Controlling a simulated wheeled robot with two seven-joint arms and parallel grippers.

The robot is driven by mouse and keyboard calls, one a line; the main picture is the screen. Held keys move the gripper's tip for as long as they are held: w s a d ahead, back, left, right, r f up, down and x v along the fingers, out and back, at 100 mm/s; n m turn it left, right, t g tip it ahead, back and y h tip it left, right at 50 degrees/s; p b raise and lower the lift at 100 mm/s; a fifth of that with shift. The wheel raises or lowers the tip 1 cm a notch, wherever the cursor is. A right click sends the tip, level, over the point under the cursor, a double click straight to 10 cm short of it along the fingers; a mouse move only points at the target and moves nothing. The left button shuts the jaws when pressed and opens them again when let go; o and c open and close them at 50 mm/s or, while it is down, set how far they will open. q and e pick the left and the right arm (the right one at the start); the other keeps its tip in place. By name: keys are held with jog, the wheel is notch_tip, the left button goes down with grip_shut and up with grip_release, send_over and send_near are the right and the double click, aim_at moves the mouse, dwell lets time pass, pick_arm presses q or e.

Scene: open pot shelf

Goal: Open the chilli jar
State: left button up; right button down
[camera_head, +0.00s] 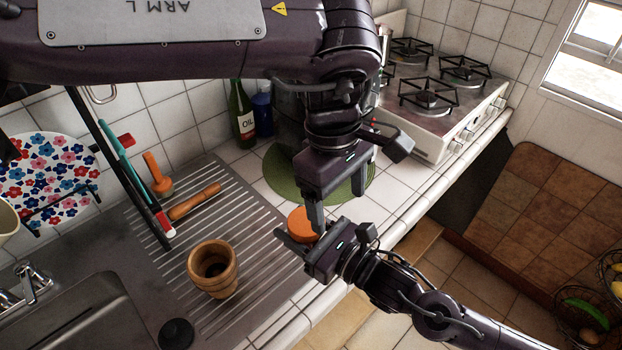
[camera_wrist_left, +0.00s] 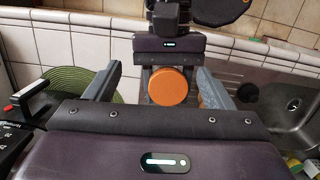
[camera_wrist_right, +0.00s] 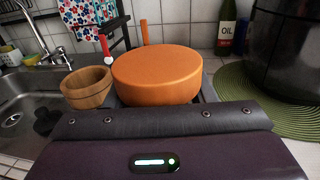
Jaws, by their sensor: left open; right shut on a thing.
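The chilli jar shows only its round orange lid (camera_head: 301,224); its body is hidden by my grippers. The lid also shows in the left wrist view (camera_wrist_left: 167,86) and, large, in the right wrist view (camera_wrist_right: 157,75). My right gripper (camera_head: 306,240) comes in from the lower right and is shut on the jar below the lid. My left gripper (camera_head: 338,204) points down from above and is open. In the left wrist view its fingers (camera_wrist_left: 160,88) stand either side of the lid, with a clear gap on both sides. I cannot tell how far above the lid they are.
A wooden mortar (camera_head: 213,270) stands on the ribbed drainer, near a wooden pestle (camera_head: 195,202). The sink (camera_head: 75,315) lies left. A dark pot (camera_wrist_right: 289,50) on a green mat (camera_head: 284,177), an oil bottle (camera_head: 241,115) and a hob (camera_head: 435,110) are behind. The counter's front edge is close.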

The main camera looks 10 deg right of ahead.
aim_at(306, 236)
pick_arm(q)
jog(key=shift+m+t+y, duration=0.3)
jog(key=shift+t+y, duration=0.3)
jog(key=w+a, duration=0.3)
jog(key=shift+a+r, duration=0.25)
jog(key=shift+r, duration=0.15)
jog(key=shift+a+f, duration=0.1)
jog(key=shift+f, duration=0.15)
notch_tip(306, 236, down, 7)
jog(key=shift+f, duration=0.2)
jog(key=shift+w, duration=0.1)
jog(key=c, duration=1)
jog(key=n, duration=0.5)
jog(key=shift+w+d+r, duration=0.15)
jog(key=shift+d, duration=0.15)
jog(key=n, duration=0.5)
jog(key=shift+w+a, duration=0.1)
jog(key=shift+w, duration=0.05)
